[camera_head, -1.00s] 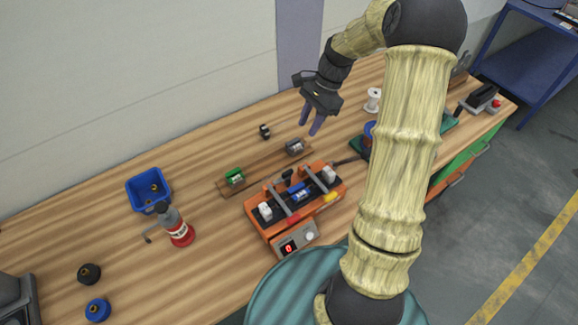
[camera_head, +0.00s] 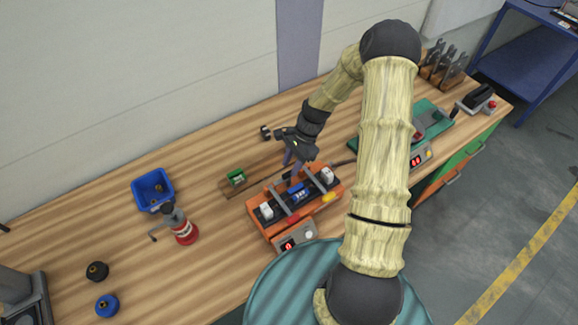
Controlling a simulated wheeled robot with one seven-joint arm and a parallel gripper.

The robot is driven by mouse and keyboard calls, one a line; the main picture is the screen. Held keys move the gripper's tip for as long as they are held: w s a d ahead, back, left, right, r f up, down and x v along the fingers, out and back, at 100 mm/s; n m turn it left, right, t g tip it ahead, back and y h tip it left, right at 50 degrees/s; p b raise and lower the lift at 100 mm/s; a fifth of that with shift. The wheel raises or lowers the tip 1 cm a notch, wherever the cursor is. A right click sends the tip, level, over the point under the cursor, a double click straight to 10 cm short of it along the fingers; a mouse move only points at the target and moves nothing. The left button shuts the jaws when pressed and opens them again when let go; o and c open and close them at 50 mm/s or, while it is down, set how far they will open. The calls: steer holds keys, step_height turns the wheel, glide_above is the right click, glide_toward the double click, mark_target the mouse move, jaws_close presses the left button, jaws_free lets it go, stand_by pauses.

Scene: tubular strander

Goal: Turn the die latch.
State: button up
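The orange strander (camera_head: 282,231) stands at the front middle of the bench, with a dark top, white end blocks, grey bars and a blue cylinder (camera_head: 298,194) in its middle. I cannot tell for sure which small part is the die latch. A dark-knobbed lever seen earlier at the strander's back edge is now hidden behind my fingers. My gripper (camera_head: 292,162) points down at this back edge, its two fingers a little apart. Whether they touch the strander or the lever cannot be seen.
A green block (camera_head: 236,177) sits on a wooden strip behind the strander. A blue bin (camera_head: 153,189), a red-and-grey bottle (camera_head: 183,230) and two spools (camera_head: 107,305) are left. A green-based device (camera_head: 432,118) is right, partly behind my arm. The back-left bench is clear.

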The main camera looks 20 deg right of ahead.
mark_target(283, 178)
steer(key=shift+p+x, duration=0.3)
steer(key=shift+x, duration=1.1)
jaws_close()
